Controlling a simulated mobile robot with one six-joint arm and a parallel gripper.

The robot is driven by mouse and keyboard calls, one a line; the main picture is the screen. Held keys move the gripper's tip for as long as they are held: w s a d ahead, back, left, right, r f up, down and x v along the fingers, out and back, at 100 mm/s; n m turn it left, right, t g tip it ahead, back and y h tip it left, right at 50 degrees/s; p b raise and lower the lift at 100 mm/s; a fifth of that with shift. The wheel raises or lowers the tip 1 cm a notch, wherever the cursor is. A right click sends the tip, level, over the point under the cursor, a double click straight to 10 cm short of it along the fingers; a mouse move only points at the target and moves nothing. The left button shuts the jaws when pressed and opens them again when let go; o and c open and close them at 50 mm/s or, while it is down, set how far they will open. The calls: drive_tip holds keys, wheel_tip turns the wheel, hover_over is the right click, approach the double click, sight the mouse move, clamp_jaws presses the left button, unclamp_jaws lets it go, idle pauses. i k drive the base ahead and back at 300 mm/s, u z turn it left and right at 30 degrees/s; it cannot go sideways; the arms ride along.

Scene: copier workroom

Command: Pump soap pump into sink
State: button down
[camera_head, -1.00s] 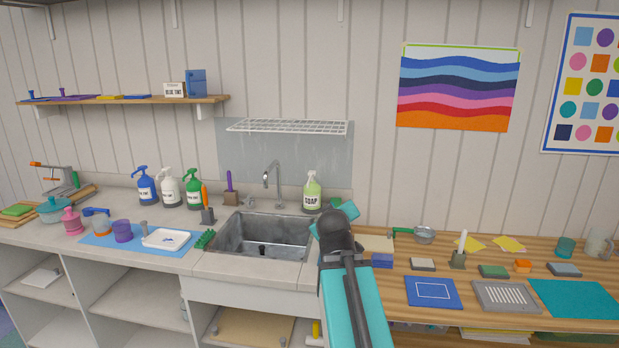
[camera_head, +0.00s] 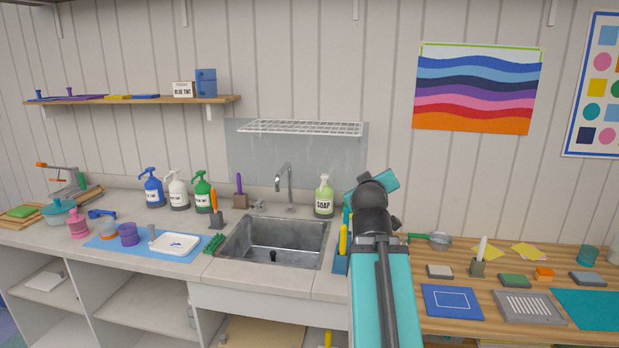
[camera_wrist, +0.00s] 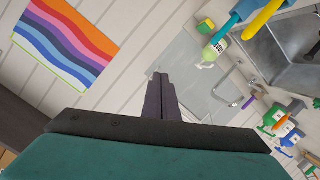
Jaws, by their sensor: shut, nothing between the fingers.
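The soap pump (camera_head: 324,197), a light green bottle with a white label reading SOAP, stands upright on the counter behind the sink's right back corner. The metal sink (camera_head: 275,235) is set into the counter, with its tap (camera_head: 289,185) behind it. In the wrist view the soap pump (camera_wrist: 213,50) lies above and right of my gripper (camera_wrist: 158,78), clearly apart from it. The sink (camera_wrist: 290,50) shows at the top right there. My gripper's dark fingers are together and empty. In the head view my arm hides the fingers.
A blue holder (camera_head: 341,262) with a yellow-handled tool (camera_head: 343,238) stands right of the sink, close to my arm. Blue (camera_head: 153,187), white (camera_head: 178,190) and green (camera_head: 202,191) pump bottles stand to the left. A wire rack (camera_head: 300,128) hangs above the tap.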

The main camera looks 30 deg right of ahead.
sight(324, 177)
drive_tip(key=i, duration=1.3)
drive_tip(key=z, duration=0.05)
